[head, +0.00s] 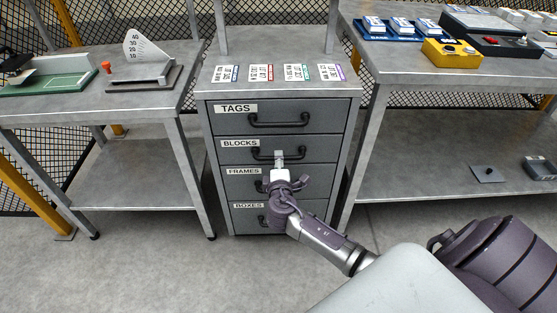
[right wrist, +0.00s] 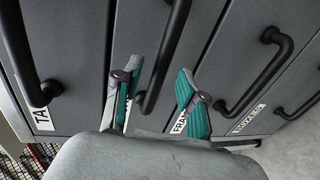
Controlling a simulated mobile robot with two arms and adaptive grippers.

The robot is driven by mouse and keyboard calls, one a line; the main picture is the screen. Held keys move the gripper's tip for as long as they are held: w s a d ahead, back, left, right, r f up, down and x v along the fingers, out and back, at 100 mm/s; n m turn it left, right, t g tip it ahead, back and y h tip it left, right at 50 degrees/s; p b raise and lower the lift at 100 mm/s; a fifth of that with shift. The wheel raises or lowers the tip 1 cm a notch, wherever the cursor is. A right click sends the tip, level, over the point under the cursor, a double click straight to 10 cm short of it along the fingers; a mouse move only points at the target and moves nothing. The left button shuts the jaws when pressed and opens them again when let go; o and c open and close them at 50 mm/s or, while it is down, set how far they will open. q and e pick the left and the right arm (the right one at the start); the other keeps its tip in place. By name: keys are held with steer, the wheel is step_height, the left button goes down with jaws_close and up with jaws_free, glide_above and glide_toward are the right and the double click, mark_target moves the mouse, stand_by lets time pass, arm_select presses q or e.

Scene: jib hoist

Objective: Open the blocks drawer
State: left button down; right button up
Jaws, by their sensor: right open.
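The blocks drawer (head: 322,149) is the second from the top in the grey cabinet (head: 204,160), and its front is flush with the other drawers. Its dark bar handle (head: 261,153) runs across the front; in the right wrist view the handle (right wrist: 167,57) passes between my fingers. My right gripper (head: 279,158) is in front of this handle. In the right wrist view my right gripper (right wrist: 158,92) is open, with a teal-padded finger on each side of the bar. Contact with the bar cannot be told. My left gripper is not in view.
The tags drawer (head: 333,116) is above; the frames drawer (head: 317,183) and boxes drawer (head: 315,210) are below, all closed. Label cards (head: 262,73) lie on the cabinet top. Benches stand left (head: 100,100) and right (head: 400,70). Floor in front is clear.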

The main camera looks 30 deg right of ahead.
steer(key=shift+x, duration=1.35)
jaws_close()
